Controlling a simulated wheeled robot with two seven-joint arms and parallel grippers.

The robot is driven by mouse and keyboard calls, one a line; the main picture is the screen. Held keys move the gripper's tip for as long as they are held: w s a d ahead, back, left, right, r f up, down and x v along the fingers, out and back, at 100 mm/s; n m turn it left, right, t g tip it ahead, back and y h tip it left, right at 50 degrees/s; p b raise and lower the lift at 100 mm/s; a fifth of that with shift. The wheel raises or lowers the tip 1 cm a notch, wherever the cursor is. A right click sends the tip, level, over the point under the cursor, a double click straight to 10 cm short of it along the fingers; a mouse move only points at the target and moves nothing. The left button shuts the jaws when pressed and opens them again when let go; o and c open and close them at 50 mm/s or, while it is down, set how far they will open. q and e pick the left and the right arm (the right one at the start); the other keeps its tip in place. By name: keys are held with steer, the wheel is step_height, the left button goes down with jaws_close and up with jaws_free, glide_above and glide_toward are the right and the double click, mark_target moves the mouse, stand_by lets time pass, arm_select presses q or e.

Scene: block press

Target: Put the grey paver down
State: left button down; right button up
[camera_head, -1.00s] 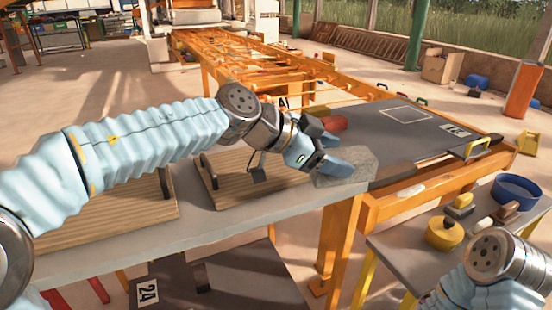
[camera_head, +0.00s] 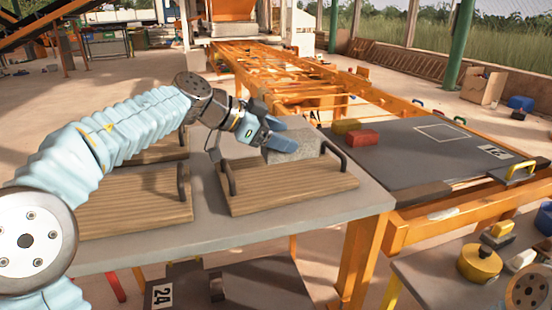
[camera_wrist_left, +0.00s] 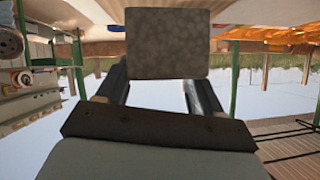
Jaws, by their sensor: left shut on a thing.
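The grey paver (camera_head: 293,147) is a speckled block held in my left gripper (camera_head: 277,137), whose blue fingers are shut on it. It is over the far part of a wooden board (camera_head: 290,187) with black handles. I cannot tell whether its underside touches the board. In the left wrist view the paver (camera_wrist_left: 167,43) sits between the two fingers (camera_wrist_left: 155,92), its near face square to the camera. My right gripper is out of view.
Another wooden board (camera_head: 130,213) lies to the left on the grey table (camera_head: 235,235). A side bench holds a yellow round thing (camera_head: 479,263).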

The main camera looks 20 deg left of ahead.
arm_select(q)
steer(key=shift+w+a+f, duration=0.4)
steer(key=shift+a+f, duration=0.05)
steer(key=shift+f, duration=0.2)
step_height(320, 180, down, 4)
steer(key=shift+w+a+r+b, duration=0.15)
steer(key=shift+r+b, duration=0.1)
steer(key=shift+b, duration=0.8)
steer(key=shift+c, duration=0.8)
jaws_free()
steer(key=p+v, duration=0.2)
steer(key=v, duration=1)
